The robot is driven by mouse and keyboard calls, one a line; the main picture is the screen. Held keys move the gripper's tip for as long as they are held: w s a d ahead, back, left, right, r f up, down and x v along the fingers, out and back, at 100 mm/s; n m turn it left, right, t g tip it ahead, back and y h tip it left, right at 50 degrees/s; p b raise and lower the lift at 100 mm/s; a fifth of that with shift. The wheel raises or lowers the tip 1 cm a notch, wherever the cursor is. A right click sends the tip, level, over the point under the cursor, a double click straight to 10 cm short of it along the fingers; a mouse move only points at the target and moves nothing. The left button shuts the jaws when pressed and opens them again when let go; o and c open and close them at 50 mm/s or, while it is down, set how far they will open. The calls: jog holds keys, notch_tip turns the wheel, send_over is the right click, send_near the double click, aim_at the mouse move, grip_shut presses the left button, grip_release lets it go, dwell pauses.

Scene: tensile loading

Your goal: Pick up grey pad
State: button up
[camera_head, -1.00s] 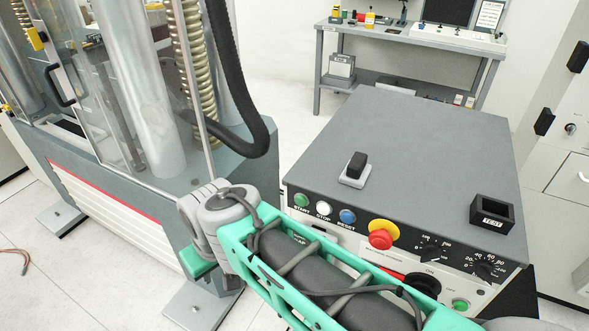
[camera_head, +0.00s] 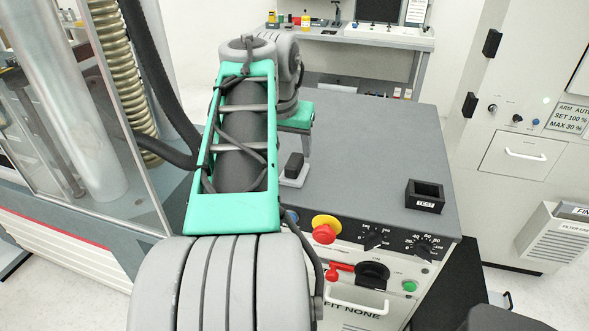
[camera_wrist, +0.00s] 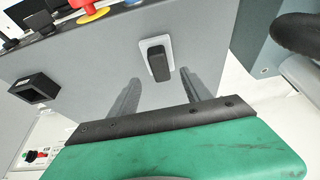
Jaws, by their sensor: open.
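The grey pad (camera_head: 290,182) is a small light grey plate on top of the dark grey cabinet, with a black block (camera_head: 294,165) standing on it. In the wrist view the pad (camera_wrist: 157,41) shows as a pale rim around the black block (camera_wrist: 159,66). My gripper (camera_wrist: 160,76) is open and empty, its two grey fingers wide apart and pointing towards the pad, which lies between and beyond their tips. In the head view my arm hides much of the gripper, just behind the pad; a finger shows there.
A black box marked TEST (camera_head: 425,196) sits on the cabinet top (camera_head: 370,150) to the right. A red and yellow emergency stop (camera_head: 325,229) and knobs are on the cabinet front. The testing machine (camera_head: 100,130) stands left. A workbench (camera_head: 350,38) is behind.

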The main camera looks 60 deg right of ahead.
aim_at(294, 160)
jog(key=x, duration=0.7)
jog(key=shift+d+f, duration=0.1)
jog(key=shift+d, duration=0.1)
grip_shut()
